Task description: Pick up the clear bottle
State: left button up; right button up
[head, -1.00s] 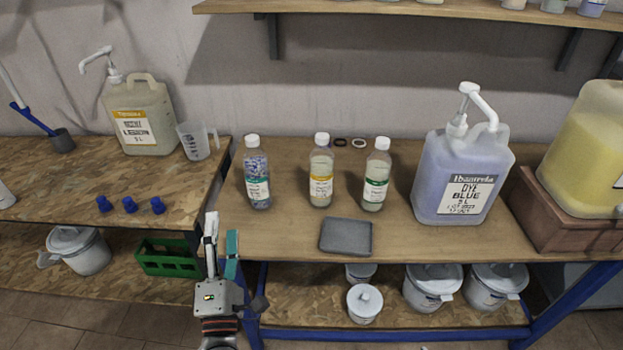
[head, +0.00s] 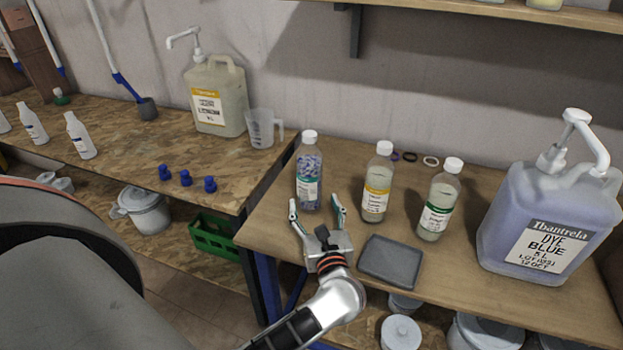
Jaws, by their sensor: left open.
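Three clear-walled bottles with white caps stand upright on the right-hand table. The left one (head: 309,172) holds blue and white bits and has a green label. The middle one (head: 377,182) has a yellow label and pale contents. The right one (head: 438,199) has a green label and pale greenish contents. I cannot tell which one the task calls clear. My left gripper (head: 316,205) is open and empty, just in front of the left bottle, its fingers pointing toward it. Whether they overlap its base in depth is unclear. My right gripper is not in view.
A dark grey tray (head: 391,262) lies right of my gripper. A large blue dye jug (head: 546,215) with a pump stands further right. Small rings lie behind the bottles. The left table (head: 120,165) holds blue caps (head: 186,178), a measuring jug (head: 262,128) and a pump canister (head: 216,95).

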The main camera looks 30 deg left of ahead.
pick_arm(q)
jog(key=shift+p+x, duration=0.35)
jog(key=shift+x, duration=2.7)
jog(key=shift+a+f, duration=0.1)
jog(key=shift+s, duration=0.1)
jog(key=c, duration=1.7)
